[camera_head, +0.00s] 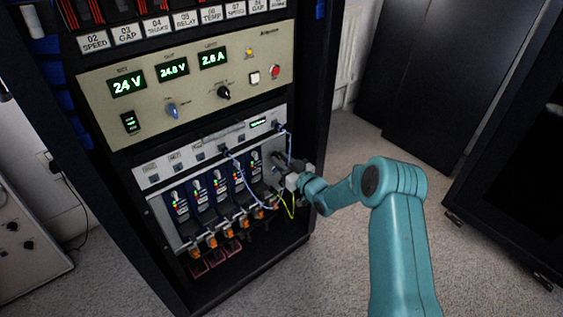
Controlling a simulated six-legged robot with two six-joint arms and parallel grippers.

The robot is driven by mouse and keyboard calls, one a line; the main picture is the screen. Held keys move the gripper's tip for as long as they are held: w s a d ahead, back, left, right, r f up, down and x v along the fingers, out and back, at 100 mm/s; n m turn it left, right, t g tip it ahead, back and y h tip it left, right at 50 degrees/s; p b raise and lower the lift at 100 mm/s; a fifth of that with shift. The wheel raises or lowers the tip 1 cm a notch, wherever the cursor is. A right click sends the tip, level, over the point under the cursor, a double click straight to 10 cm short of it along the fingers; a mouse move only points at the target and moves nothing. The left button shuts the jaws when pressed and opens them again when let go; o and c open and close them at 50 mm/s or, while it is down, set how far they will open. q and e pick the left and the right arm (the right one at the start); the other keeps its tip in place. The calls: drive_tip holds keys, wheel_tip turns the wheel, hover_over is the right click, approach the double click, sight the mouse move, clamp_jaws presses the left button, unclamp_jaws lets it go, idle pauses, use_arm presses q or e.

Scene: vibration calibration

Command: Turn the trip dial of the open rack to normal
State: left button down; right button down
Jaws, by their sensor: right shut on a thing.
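The open rack (318,90) stands at the left and centre, its front facing me. In its lower part is a light module panel (160,172) with several blue cards (222,187) in a row. My right gripper (283,170) is at the right end of this module, its fingers against the panel face. It is shut on what appears to be the trip dial, which the fingers mostly hide; I cannot read its setting. My left gripper is not in view.
Above the module, a beige supply panel (140,77) carries green displays, a blue knob (172,110), a black knob (223,92) and a red button (275,71). Blue and yellow-green wires (289,206) hang close to my right gripper. Carpet (330,270) is clear right of the rack.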

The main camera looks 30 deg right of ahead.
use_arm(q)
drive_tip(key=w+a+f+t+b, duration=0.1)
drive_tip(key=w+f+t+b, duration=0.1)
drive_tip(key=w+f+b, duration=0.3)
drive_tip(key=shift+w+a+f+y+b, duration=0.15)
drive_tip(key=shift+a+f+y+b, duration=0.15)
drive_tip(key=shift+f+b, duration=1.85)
use_arm(e)
drive_tip(key=shift+n, duration=5.5)
drive_tip(key=c, duration=0.9)
unclamp_jaws()
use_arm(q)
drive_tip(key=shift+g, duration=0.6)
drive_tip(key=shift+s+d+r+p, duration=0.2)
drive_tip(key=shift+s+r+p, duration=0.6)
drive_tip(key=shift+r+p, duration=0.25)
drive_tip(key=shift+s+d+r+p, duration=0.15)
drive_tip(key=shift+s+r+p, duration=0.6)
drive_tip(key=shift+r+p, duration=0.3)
use_arm(e)
drive_tip(key=s+d, duration=0.1)
drive_tip(key=s, duration=1.5)
drive_tip(key=shift+s+d, duration=0.15)
drive_tip(key=shift+s, duration=0.05)
